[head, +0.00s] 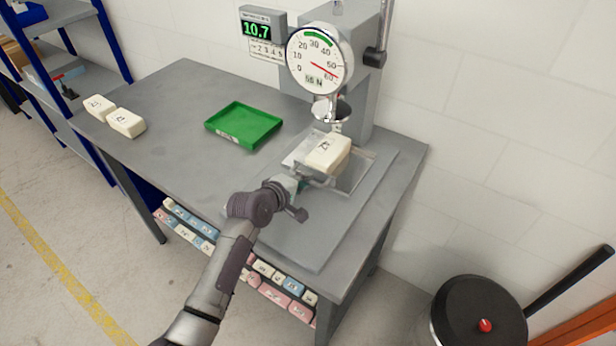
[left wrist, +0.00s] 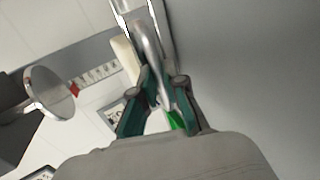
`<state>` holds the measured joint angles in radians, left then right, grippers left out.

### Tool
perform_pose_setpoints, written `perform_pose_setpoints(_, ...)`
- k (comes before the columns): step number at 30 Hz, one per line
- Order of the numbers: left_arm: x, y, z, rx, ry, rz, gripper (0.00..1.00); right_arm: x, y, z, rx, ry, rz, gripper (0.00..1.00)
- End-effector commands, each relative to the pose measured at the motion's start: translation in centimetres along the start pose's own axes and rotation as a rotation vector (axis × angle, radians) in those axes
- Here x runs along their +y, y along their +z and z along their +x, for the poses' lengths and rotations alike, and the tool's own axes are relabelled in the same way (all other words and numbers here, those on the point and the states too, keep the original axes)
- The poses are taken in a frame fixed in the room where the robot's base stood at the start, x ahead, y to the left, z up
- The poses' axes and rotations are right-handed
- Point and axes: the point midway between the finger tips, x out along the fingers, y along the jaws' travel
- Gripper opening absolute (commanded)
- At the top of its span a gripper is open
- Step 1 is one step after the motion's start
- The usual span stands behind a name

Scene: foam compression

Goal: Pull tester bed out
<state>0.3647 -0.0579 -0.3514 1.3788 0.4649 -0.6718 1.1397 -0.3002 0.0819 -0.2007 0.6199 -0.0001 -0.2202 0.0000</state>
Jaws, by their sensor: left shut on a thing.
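The tester bed (head: 301,158) is a light metal plate on the tester's grey base (head: 290,240), with a cream foam block (head: 328,153) marked with dark characters lying on it. The block sits below and slightly in front of the tester's round press foot (head: 331,109). My left gripper (head: 303,181) is at the bed's front edge. In the left wrist view its green-padded fingers (left wrist: 160,105) are shut on a curved silver handle (left wrist: 148,45), and the cream block shows beside the handle (left wrist: 124,60). The press foot also shows there at left (left wrist: 48,92). My right gripper is in neither view.
A green tray (head: 243,125) lies empty on the grey table (head: 180,90). The dial gauge (head: 320,58) and a display reading 10.7 (head: 257,30) stand at the back. A black-lidded bin (head: 480,312) stands at lower right.

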Motion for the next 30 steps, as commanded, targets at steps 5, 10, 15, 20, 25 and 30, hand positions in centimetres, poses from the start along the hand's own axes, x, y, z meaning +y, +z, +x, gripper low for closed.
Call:
perform_pose_setpoints(5, 0.0, 0.0, 0.0, 0.0, -0.001, 0.0, 0.0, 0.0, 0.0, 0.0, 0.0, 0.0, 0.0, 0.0)
perform_pose_setpoints(10, -0.2, 0.0, -0.7, 0.0, -0.003, 0.0, 0.0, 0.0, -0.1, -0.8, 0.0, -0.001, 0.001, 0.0)
perform_pose_setpoints(15, -0.9, 0.0, -2.2, 0.0, -0.005, -0.002, 0.0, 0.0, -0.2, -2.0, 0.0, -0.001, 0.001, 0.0)
perform_pose_setpoints(20, -1.6, 0.0, -3.5, 0.0, -0.004, 0.0, 0.0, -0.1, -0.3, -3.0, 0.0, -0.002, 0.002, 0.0)
perform_pose_setpoints(25, -2.2, 0.0, -4.9, 0.0, -0.005, -0.001, 0.0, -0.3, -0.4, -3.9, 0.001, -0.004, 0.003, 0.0)
perform_pose_setpoints(30, -3.0, 0.0, -6.2, 0.0, -0.004, 0.0, 0.0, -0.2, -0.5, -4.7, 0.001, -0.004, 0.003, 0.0)
